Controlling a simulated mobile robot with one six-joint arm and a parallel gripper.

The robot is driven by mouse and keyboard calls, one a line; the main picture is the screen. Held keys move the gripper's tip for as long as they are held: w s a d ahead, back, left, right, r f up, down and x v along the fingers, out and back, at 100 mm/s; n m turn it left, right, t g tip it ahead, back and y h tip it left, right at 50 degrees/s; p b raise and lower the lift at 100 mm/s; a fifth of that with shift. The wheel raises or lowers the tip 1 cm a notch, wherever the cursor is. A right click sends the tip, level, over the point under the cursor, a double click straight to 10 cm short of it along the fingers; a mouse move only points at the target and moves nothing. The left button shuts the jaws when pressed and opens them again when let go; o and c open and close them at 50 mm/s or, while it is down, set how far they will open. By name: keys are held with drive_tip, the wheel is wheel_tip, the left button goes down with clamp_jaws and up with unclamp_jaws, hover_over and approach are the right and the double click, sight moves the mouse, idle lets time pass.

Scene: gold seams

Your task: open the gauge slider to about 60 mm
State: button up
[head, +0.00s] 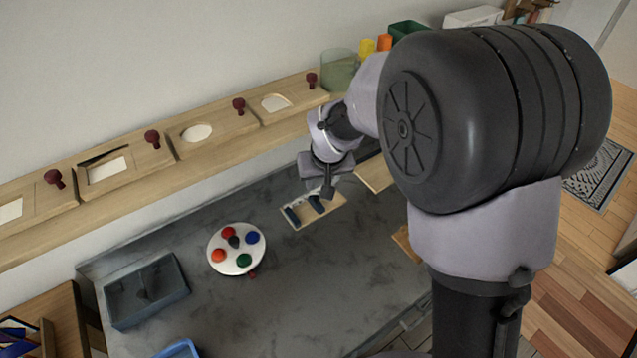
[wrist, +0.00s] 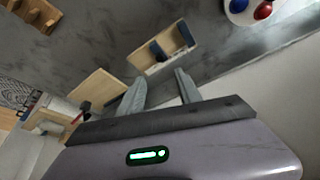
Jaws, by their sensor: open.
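The gauge (head: 327,213) is a small pale wooden tray-like board with two dark blue upright pieces, lying on the grey worktop. One blue piece (head: 292,215) is near its left end and the other (head: 316,204) near its middle, with a gap between; I cannot tell which one is the slider. The wrist view shows the gauge (wrist: 165,57) just beyond my fingertips, with its blue pieces (wrist: 157,50) and (wrist: 186,33). My gripper (wrist: 159,76) is open and empty. In the head view my gripper (head: 328,192) is above the gauge's back edge and hides part of it.
A white round palette (head: 219,262) with coloured knobs stands left of the gauge, and a dark grey tray (head: 150,290) farther left. A plain wooden board (head: 374,175) lies to the right. Wooden panels with dark red knobs (head: 153,139) line the back shelf.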

drive_tip(key=p+v, duration=0.1)
drive_tip(key=v, duration=0.3)
drive_tip(key=shift+s+r, duration=0.15)
drive_tip(key=shift+r, duration=0.2)
drive_tip(key=s+d+r+m+b, duration=0.1)
drive_tip(key=s+d+r+m, duration=0.1)
drive_tip(key=s+d+r, duration=0.4)
drive_tip(key=s+d+r+m, duration=0.2)
drive_tip(key=s+r, duration=0.3)
drive_tip(key=s, duration=0.2)
drive_tip(key=s+m+t+y, duration=0.1)
drive_tip(key=s+m, duration=0.1)
drive_tip(key=s, duration=1)
drive_tip(key=shift+s+d+r+m, duration=0.2)
drive_tip(key=shift+d+m, duration=0.2)
